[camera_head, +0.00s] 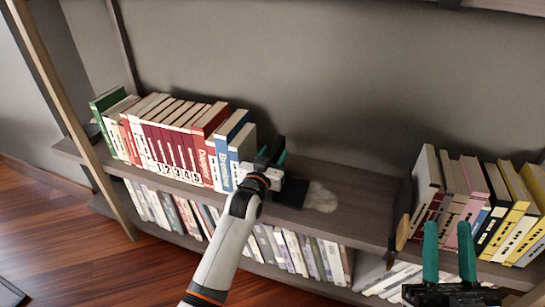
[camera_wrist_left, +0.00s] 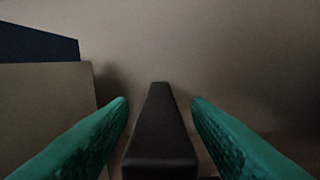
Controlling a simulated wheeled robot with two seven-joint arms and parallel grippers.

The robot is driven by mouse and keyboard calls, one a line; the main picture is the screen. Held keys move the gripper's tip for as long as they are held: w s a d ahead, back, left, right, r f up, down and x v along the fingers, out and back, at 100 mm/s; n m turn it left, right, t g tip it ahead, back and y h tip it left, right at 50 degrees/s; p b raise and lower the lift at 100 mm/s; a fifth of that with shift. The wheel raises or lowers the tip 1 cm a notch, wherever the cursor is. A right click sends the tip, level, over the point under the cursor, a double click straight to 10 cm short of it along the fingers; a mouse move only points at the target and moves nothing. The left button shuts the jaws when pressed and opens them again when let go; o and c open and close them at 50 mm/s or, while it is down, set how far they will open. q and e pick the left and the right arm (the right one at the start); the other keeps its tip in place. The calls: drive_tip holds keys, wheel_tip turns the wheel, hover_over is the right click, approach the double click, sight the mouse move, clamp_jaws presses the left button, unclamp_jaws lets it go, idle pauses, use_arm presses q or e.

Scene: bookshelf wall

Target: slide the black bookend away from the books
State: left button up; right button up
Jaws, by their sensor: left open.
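The black bookend (camera_head: 291,194) stands on the upper shelf at the right end of the left row of books; its dark base shows in the head view and my left gripper hides most of its upright part. In the left wrist view the bookend's upright (camera_wrist_left: 160,135) stands between the two teal fingers, with a gap on each side. My left gripper (camera_head: 271,157) is open around it. The row of books (camera_head: 175,135) is upright or slightly leaning to the left of the gripper. My right gripper (camera_head: 447,226) is open and empty at the lower right, its fingers pointing up.
Another group of books (camera_head: 480,205) stands at the right. More books (camera_head: 290,245) fill the lower shelf.

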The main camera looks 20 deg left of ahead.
use_arm(q)
clamp_jaws()
idle(1.4)
